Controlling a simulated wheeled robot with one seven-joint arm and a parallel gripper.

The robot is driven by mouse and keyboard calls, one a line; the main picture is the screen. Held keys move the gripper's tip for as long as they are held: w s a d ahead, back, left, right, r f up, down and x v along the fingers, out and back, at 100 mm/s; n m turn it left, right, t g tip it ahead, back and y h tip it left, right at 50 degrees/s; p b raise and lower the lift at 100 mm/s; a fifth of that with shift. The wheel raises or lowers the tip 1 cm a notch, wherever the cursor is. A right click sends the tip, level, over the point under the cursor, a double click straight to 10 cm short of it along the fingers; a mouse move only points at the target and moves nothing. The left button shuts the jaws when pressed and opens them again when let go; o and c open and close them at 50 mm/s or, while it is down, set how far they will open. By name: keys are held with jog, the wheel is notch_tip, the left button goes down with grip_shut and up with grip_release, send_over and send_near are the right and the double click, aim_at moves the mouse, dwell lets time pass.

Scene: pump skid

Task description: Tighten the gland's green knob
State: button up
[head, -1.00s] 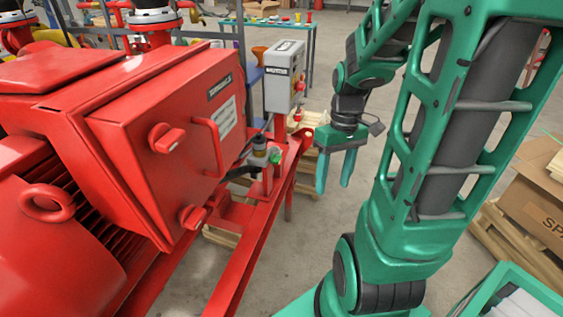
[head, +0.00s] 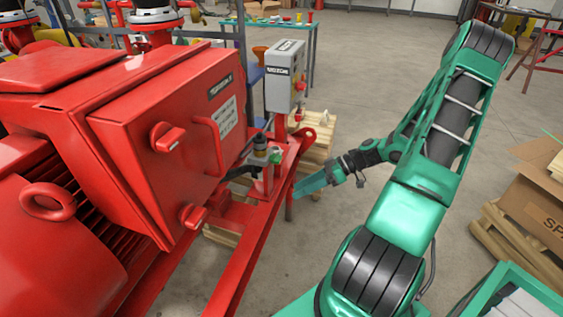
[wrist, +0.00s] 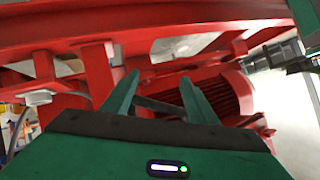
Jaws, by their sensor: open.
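The gland's green knob (head: 276,157) is small and sits on a bracket on the red skid frame, beside a black cable and a dark fitting with a yellowish band (head: 260,148). My gripper (head: 298,190) is below and a little right of the knob in the head view, apart from it, with its fingers pointing left towards the skid. In the wrist view my gripper's two green fingers (wrist: 158,95) stand apart with nothing between them. Behind them are red frame beams and a finned red motor (wrist: 215,95). I cannot make out the green knob in the wrist view.
A large red control box (head: 170,140) with knobs and a handle stands left of the gland. A grey switch box (head: 285,75) stands behind it. The red skid rail (head: 245,255) runs below. Open floor lies right of the skid; a cardboard box (head: 535,205) is at far right.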

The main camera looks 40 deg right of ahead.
aim_at(281, 159)
jog(key=w+d+r+t, duration=0.2)
jog(key=w+d+t, duration=0.4)
jog(key=d+t, duration=0.25)
jog(key=shift+t, duration=0.25)
jog(key=x, duration=0.6)
jog(key=a+x, duration=0.1)
jog(key=x, duration=0.2)
jog(key=shift+a+r, duration=0.2)
jog(key=shift+a, duration=0.05)
jog(key=c, duration=1.1)
